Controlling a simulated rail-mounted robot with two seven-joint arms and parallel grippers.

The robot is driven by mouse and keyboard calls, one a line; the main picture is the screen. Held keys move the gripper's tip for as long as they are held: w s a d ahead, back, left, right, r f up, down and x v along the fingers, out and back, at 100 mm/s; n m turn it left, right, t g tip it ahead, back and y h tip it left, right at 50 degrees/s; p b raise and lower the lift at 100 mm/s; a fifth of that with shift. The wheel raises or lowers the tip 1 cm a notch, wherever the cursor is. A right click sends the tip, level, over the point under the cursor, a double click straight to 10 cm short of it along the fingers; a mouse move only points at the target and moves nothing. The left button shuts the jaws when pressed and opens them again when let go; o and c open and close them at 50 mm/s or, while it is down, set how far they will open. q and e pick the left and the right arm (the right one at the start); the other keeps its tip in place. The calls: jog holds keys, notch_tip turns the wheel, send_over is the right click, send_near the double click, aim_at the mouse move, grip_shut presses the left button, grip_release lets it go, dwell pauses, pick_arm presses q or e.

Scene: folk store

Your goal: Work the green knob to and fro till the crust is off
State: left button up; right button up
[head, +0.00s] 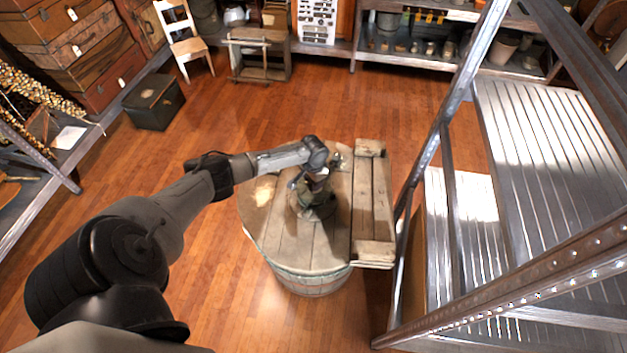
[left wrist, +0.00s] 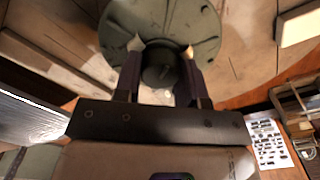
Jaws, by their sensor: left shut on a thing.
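The green knob (left wrist: 158,72) sits at the middle of a round, dull green piece (left wrist: 203,22) in the left wrist view. My left gripper (left wrist: 161,50) has one finger on each side of the knob and is shut on it. In the head view the left gripper (head: 317,178) points down onto the green piece (head: 308,207), which stands on a plank-topped wooden tub (head: 285,230). The gripper partly hides the knob there. I cannot make out the crust clearly. My right gripper is not in view.
A slatted wooden board (head: 372,200) lies on the tub's right side. A metal stair frame (head: 440,150) stands close on the right. A black box (head: 153,102), a white chair (head: 183,38) and a wooden stand (head: 258,55) are farther back. Wood floor is clear around the tub's left.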

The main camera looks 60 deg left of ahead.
pick_arm(q)
jog(key=o, duration=0.9)
jog(key=shift+r, duration=0.1)
notch_tip(320, 180, up, 14)
jog(key=shift+f+p, duration=0.15)
jog(key=shift+p, duration=0.95)
